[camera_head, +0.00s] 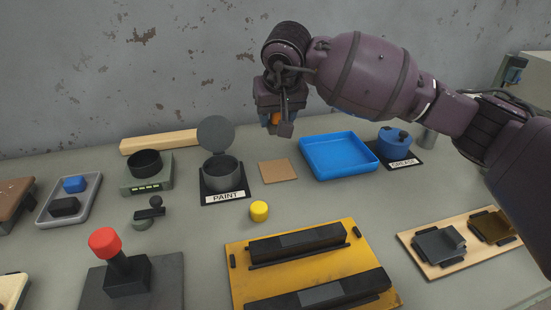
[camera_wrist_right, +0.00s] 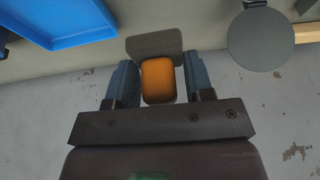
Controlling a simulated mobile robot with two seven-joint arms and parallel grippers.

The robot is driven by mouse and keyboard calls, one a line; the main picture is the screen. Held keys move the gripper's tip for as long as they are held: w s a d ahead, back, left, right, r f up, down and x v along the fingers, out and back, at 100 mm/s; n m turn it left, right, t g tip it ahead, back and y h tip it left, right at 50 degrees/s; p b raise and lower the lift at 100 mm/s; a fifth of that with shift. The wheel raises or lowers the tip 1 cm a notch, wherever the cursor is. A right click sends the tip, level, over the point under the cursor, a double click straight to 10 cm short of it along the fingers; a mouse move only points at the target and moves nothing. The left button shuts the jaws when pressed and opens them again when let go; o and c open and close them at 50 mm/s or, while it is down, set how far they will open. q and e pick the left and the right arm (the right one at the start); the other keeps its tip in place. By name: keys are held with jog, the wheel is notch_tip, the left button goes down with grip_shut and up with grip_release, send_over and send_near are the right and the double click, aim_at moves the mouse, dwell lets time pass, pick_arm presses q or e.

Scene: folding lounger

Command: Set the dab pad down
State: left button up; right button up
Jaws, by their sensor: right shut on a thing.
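My right gripper (camera_head: 277,122) is shut on the dab pad, which has an orange block (camera_wrist_right: 158,80) between the two fingers in the wrist view. A flat grey plate (camera_wrist_right: 154,45) shows just beyond the orange block, and seems to be part of the pad. In the head view the orange part (camera_head: 275,118) is partly hidden by the fingers. The pad is held in the air, above the back of the bench near a flat brown square (camera_head: 278,171) and the blue tray (camera_head: 305,149). My left gripper is out of view.
An open paint pot (camera_head: 222,178) with its lid raised stands left of the brown square. A blue lidded grease pot (camera_head: 394,141) stands right of the tray. A yellow cylinder (camera_head: 259,211) and a yellow fixture plate (camera_head: 240,279) lie nearer. The wall (camera_head: 90,60) rises behind.

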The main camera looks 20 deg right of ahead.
jog(key=b, duration=0.1)
send_over(275, 165)
jog(key=s, duration=0.1)
notch_tip(275, 165, down, 7)
jog(key=shift+s+r, duration=0.1)
jog(key=shift+s, duration=0.05)
notch_tip(275, 165, down, 4)
jog(key=shift+f+b, duration=0.2)
jog(key=shift+b, duration=0.25)
jog(key=shift+r, duration=0.1)
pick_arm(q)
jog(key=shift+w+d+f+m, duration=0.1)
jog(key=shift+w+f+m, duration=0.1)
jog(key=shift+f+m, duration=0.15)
pick_arm(e)
jog(key=o, duration=0.9)
jog(key=shift+c, duration=0.2)
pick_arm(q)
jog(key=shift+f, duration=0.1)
